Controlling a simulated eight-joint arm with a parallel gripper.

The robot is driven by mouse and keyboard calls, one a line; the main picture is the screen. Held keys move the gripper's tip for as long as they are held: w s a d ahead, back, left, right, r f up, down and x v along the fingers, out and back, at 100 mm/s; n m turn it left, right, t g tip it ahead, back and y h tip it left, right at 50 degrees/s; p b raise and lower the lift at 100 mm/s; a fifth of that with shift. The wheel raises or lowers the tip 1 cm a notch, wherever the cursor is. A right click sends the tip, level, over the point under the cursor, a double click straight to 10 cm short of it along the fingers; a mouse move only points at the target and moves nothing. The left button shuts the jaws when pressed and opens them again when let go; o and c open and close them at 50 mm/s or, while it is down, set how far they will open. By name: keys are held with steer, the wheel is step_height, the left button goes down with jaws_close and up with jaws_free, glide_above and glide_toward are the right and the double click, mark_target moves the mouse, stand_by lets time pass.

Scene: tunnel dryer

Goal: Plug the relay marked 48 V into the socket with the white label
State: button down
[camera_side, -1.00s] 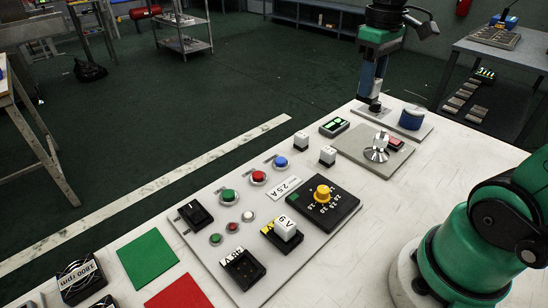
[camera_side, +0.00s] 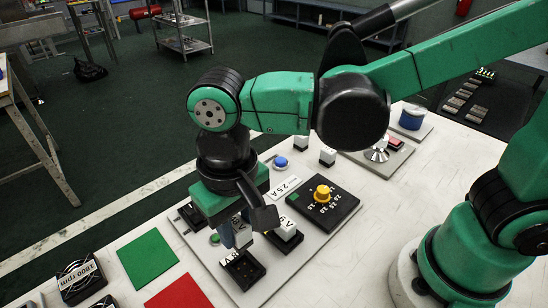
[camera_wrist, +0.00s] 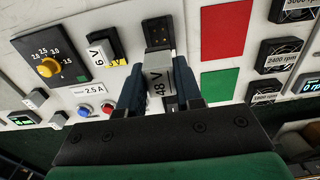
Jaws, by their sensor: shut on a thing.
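My gripper (camera_side: 238,238) is shut on a white relay. The black socket with the white label (camera_side: 243,270) is on the panel just in front of and below the relay in the side view. Its top is partly uncovered, so the relay appears apart from it; I cannot judge the height gap. The socket (camera_wrist: 157,31) also shows just beyond the relay in the wrist view; its label is mostly hidden there.
A white 6 V relay (camera_side: 287,229) stands in the yellow-labelled socket, close to my gripper. A black dial box with a yellow knob (camera_side: 322,193) is beyond it. Green (camera_side: 147,256) and red (camera_side: 180,294) squares lie left. Two white blocks (camera_side: 301,142) (camera_side: 328,156) stand farther back.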

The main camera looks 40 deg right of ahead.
stand_by(0.3)
steer(key=shift+f, duration=2.9)
steer(key=shift+f, duration=1)
steer(key=c, duration=0.5)
jaws_free()
steer(key=shift+r, duration=2.8)
